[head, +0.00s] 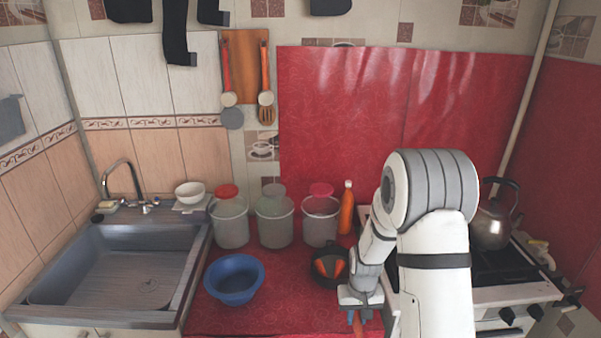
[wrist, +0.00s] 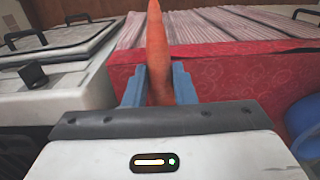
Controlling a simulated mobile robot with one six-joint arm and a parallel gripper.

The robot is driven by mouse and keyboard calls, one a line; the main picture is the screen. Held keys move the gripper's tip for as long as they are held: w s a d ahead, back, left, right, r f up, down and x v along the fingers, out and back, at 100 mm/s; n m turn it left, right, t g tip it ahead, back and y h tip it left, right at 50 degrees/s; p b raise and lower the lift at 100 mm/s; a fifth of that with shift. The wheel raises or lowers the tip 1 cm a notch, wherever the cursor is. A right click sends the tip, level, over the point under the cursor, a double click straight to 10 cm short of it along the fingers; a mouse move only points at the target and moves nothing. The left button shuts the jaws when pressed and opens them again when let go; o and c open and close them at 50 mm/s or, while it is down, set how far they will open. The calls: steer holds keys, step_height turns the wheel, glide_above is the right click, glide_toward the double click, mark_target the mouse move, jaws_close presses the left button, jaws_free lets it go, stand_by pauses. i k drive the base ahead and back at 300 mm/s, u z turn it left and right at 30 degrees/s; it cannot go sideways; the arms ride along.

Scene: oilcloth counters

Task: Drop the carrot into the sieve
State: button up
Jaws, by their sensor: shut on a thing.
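My gripper (wrist: 158,88) is shut on an orange carrot (wrist: 157,45), which stands between the blue fingers with its narrow end pointing up in the wrist view. In the head view my gripper (head: 357,320) is low at the counter's front edge, and the arm hides much of it. A blue round bowl-like vessel (head: 234,290) stands on the red counter to its left. A dark round vessel (head: 316,280) with orange carrot-like pieces (head: 329,267) in it stands just behind the gripper. I cannot tell for certain which vessel is the sieve.
Several lidded pots (head: 275,225) and an orange bottle (head: 347,208) stand along the back of the counter. A sink (head: 120,275) is at left. A stove with a metal kettle (head: 492,224) is at right. Red counter (head: 285,312) between the blue vessel and my gripper is clear.

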mark_target(331, 277)
steer(key=i, duration=0.9)
steer(key=u, duration=0.05)
